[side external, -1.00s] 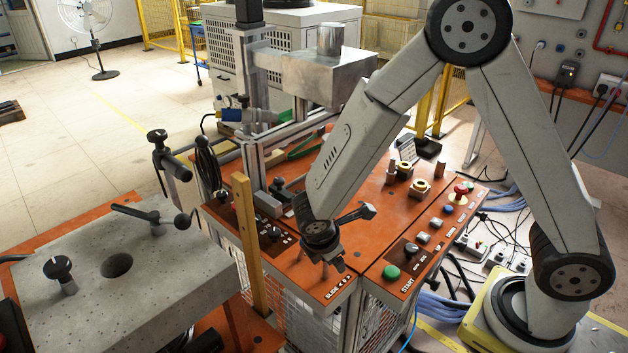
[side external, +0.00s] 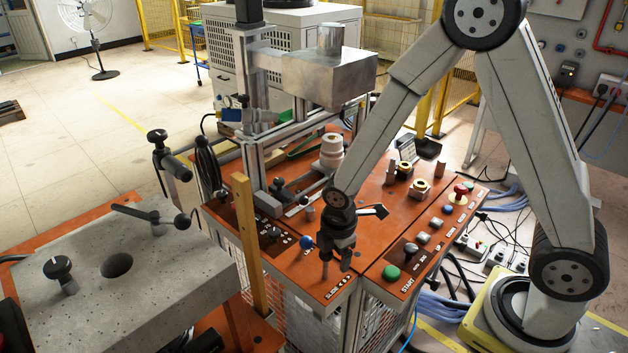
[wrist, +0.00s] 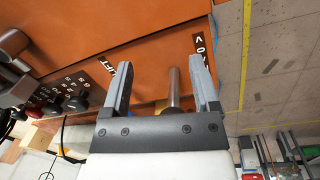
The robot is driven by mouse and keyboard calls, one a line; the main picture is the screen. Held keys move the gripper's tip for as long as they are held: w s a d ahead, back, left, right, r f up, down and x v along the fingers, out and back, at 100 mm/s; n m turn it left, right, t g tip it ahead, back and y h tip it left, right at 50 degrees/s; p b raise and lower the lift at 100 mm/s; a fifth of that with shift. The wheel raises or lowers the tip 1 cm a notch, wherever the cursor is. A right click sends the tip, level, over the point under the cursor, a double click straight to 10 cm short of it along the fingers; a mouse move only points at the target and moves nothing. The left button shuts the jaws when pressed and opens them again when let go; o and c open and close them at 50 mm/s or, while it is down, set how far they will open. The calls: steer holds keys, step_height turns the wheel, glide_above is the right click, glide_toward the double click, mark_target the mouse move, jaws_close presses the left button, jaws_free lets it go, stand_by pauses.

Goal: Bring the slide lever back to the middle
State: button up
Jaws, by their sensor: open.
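My gripper (side external: 337,268) points down over the front edge of the orange panel (side external: 290,268), above the black SLIDE label (side external: 333,293). In the wrist view my gripper (wrist: 161,62) is open, its two grey fingers apart. A metal rod (wrist: 174,86), which looks like the slide lever, stands between them, nearer the right finger. I see a gap on both sides, though touching cannot be ruled out. In the side view the lever is hard to separate from the fingers. The label with the arrow (wrist: 199,43) lies just beyond the right fingertip.
A blue knob (side external: 306,242) stands just left of my gripper. A wooden post (side external: 248,240) rises at the left. In the wrist view, black knobs (wrist: 77,103) lie to the left.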

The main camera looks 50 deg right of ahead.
steer(key=shift+d+f, duration=0.1)
step_height(320, 180, up, 8)
steer(key=s+d+r+m+t, duration=0.1)
steer(key=s+d+m, duration=0.15)
steer(key=m, duration=0.55)
steer(key=s+d+m+t, duration=0.1)
steer(key=s+m, duration=0.3)
steer(key=m, duration=0.3)
steer(key=w+d+r+n+g+y, duration=0.2)
steer(key=w+n+y, duration=0.5)
steer(key=n, duration=0.8)
steer(key=shift+r+n+y, duration=0.3)
steer(key=shift+r+y, duration=0.15)
steer(key=shift+y, duration=0.25)
stand_by(2.1)
